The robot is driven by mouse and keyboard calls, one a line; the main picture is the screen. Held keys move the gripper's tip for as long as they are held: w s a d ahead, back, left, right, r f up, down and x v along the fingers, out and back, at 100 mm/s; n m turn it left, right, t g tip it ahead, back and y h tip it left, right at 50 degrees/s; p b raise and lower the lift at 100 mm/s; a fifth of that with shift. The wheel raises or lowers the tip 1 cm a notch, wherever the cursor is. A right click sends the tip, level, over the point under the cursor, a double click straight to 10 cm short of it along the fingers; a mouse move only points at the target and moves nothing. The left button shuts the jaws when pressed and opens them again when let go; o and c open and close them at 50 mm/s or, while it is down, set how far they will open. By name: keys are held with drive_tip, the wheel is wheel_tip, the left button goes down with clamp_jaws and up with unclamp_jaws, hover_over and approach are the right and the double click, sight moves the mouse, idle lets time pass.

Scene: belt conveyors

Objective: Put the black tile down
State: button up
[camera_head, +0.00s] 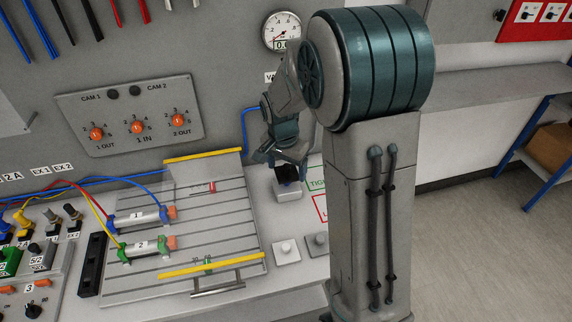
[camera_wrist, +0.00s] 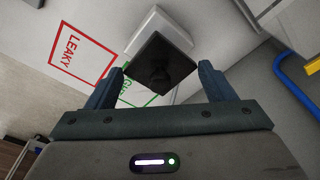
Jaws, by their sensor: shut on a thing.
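My gripper (camera_wrist: 160,85) is shut on the black tile (camera_wrist: 158,62), which shows dark and square between the fingertips in the wrist view. A white block (camera_wrist: 152,22) lies just beyond the tile. In the head view my gripper (camera_head: 288,160) points down, with the black tile (camera_head: 287,173) directly over the white block (camera_head: 289,194) on the bench. I cannot tell whether tile and block touch. A green-outlined area marked TIGHT (camera_head: 317,184) and a red-outlined area marked LEAKY (camera_wrist: 82,55) lie beside the block; my arm hides part of both in the head view.
A grooved plate (camera_head: 215,225) with cylinders 1 and 2 and yellow bars is to the left. A gauge (camera_head: 283,31) and blue tube (camera_head: 244,125) are on the panel behind.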

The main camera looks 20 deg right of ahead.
sight(284, 176)
drive_tip(key=shift+f, duration=0.2)
drive_tip(key=o, duration=1)
drive_tip(key=shift+r, duration=0.1)
drive_tip(key=shift+r, duration=0.1)
wheel_tip(284, 176, up, 11)
drive_tip(key=s+a, duration=0.1)
drive_tip(key=s+n+t+y, duration=0.1)
drive_tip(key=s+n, duration=0.8)
drive_tip(key=s, duration=1.1)
drive_tip(key=shift+s+d+t+b, duration=0.2)
drive_tip(key=shift+d+t+b, duration=0.2)
drive_tip(key=shift+t, duration=0.2)
